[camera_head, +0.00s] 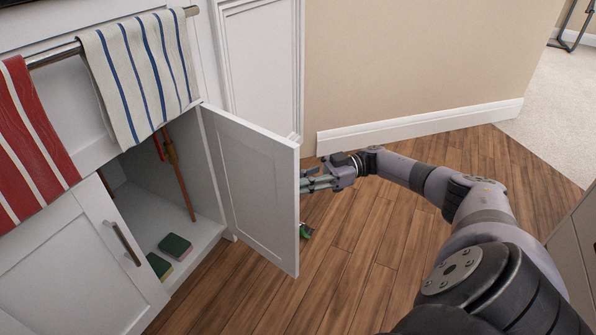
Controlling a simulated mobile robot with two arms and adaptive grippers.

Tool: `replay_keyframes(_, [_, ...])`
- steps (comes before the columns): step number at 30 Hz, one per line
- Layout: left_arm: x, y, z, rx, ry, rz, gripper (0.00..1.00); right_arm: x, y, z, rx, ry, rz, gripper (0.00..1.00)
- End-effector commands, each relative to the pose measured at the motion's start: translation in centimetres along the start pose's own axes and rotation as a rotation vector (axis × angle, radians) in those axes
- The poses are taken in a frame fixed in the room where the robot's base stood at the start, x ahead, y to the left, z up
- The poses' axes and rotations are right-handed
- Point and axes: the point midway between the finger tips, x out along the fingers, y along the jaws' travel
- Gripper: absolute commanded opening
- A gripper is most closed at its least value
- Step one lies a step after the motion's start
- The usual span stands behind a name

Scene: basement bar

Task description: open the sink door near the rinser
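The white sink cabinet door (255,185) on the right stands swung wide open, hinged on its left edge. Its outer face, handle included, is turned away from me. My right gripper (306,183) reaches in from the right, low beside the door's free edge. Its fingertips are partly hidden behind the door, so I cannot tell whether they touch it or grip anything. The other cabinet door (75,265), on the left with a metal bar handle (125,243), is shut. No rinser can be made out. My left gripper is out of view.
A striped blue-white towel (140,75) and a red-white one (30,140) hang above. A small green object (305,231) shows beside the door.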

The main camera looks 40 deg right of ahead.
Motion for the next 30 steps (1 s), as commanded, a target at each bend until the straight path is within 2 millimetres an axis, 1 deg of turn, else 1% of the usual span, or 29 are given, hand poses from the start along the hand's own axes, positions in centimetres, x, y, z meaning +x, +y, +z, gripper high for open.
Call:
replay_keyframes(1, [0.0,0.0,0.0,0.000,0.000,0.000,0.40,0.0,0.0,0.0,0.000,0.000,0.000,0.22])
replay_keyframes(4, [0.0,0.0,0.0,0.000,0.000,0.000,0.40,0.0,0.0,0.0,-0.001,0.001,-0.001,0.29])
replay_keyframes(5, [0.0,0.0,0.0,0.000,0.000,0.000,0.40,0.0,0.0,0.0,-0.001,0.001,-0.001,0.30])
replay_keyframes(14, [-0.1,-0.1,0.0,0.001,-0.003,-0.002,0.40,-0.2,0.0,0.0,-0.001,0.001,0.000,0.30])
replay_keyframes(17, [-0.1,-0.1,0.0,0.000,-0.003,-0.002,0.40,-0.9,0.1,0.0,-0.002,0.000,0.002,0.30])
replay_keyframes(25, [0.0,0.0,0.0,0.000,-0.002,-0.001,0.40,-5.0,0.1,0.0,-0.001,0.001,0.003,0.30])
replay_keyframes(30, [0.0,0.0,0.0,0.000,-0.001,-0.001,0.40,-6.6,0.1,0.0,-0.003,0.001,0.003,0.30])
